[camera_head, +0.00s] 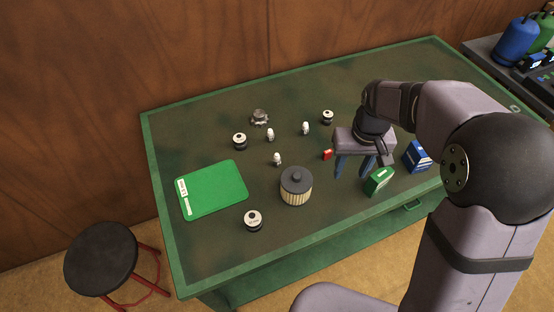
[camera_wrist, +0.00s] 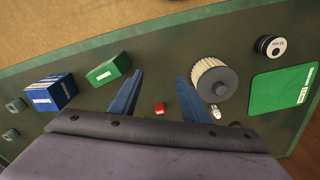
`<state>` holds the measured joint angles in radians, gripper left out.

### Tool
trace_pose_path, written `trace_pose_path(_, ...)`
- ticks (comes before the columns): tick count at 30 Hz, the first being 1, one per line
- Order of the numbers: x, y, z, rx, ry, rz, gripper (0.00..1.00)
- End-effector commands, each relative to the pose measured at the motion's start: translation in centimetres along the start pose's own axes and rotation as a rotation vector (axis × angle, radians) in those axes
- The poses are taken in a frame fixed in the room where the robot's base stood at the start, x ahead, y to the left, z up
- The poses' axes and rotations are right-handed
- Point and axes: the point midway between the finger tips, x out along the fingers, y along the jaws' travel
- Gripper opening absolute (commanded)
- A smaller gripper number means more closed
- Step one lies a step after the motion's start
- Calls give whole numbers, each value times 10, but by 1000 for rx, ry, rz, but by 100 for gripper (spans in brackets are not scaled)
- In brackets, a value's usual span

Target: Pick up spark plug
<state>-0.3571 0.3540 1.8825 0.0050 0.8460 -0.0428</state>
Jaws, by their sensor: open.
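Three small white spark plugs stand on the green table (camera_head: 330,85): one near the middle (camera_head: 277,159), one farther back (camera_head: 270,135) and one to its right (camera_head: 305,128). My gripper (camera_head: 356,178) is open and empty above the right part of the table, to the right of all three plugs. In the wrist view, its blue fingers (camera_wrist: 157,100) are apart, with a small red object (camera_wrist: 160,108) seen between them. One spark plug (camera_wrist: 215,112) shows there just right of the right finger, beside the filter. The other plugs are hidden or unclear in that view.
A pleated filter (camera_head: 296,187) stands near the middle plug. A green mat (camera_head: 212,190) lies at left. Black round parts (camera_head: 253,219) and a metal gear-like part (camera_head: 260,117) stand around. Green (camera_head: 379,181) and blue (camera_head: 417,157) boxes are at right. A stool (camera_head: 101,257) stands beside the table.

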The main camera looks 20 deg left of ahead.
Motion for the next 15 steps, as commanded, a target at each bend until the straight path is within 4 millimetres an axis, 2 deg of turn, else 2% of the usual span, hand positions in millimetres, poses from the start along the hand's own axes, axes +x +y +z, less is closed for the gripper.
trace_pose_path(1,7,-20,-21,-52,3,-4,42)
trace_pose_path(3,14,-47,-46,-115,14,-8,42)
trace_pose_path(6,25,-87,-75,-199,27,-15,42)
trace_pose_path(12,44,-154,-107,-326,47,-27,42)
trace_pose_path(15,50,-174,-114,-362,54,-31,42)
